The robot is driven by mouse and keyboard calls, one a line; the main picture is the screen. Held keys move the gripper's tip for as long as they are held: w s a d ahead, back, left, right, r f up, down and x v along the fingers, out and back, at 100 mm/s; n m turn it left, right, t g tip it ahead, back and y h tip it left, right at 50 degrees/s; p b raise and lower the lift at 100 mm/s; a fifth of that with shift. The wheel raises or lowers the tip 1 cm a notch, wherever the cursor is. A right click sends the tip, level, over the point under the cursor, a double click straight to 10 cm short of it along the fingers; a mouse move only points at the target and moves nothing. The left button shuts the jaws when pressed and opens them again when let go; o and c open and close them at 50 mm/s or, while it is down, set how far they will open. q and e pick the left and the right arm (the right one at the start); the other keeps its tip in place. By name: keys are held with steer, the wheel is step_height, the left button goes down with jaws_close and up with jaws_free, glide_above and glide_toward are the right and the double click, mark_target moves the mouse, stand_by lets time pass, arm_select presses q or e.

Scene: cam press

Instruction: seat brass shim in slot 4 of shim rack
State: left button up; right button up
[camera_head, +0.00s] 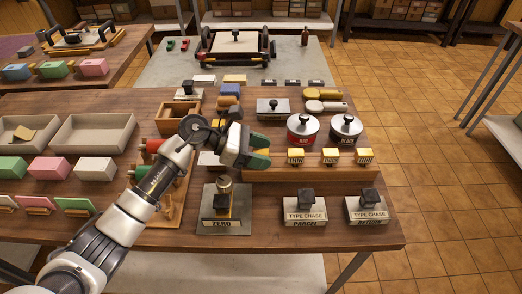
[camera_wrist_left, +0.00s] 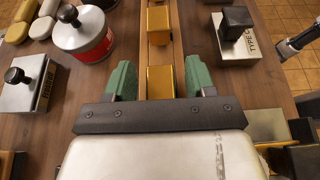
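The shim rack (camera_head: 310,174) is a long low wooden strip on the table. Several yellow-gold blocks that look like brass shims stand in a row on it, one of them (camera_head: 330,155) near its middle. My left gripper (camera_head: 248,150) is over the rack's left end, its green fingers apart. In the left wrist view the open left gripper (camera_wrist_left: 160,80) straddles a brass block (camera_wrist_left: 160,82), with a gap on each side. Slot numbers are not readable. A dark-tipped grey part, perhaps my right gripper (camera_wrist_left: 288,47), shows at the wrist view's right edge; its state is unclear.
Red (camera_head: 303,132) and black (camera_head: 346,130) lidded tins stand behind the rack. Two type chase blocks (camera_head: 305,208) (camera_head: 367,207) and a block labelled ZERO (camera_head: 226,214) stand in front. Bare wood lies between them.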

arm_select(q)
steer(key=shift+r, duration=0.1)
steer(key=shift+a, duration=0.15)
steer(key=b+v, duration=0.2)
steer(key=v, duration=0.8)
steer(key=shift+a+r, duration=0.1)
steer(key=shift+a, duration=0.25)
steer(key=shift+a+r, duration=0.3)
steer(key=shift+a, duration=0.15)
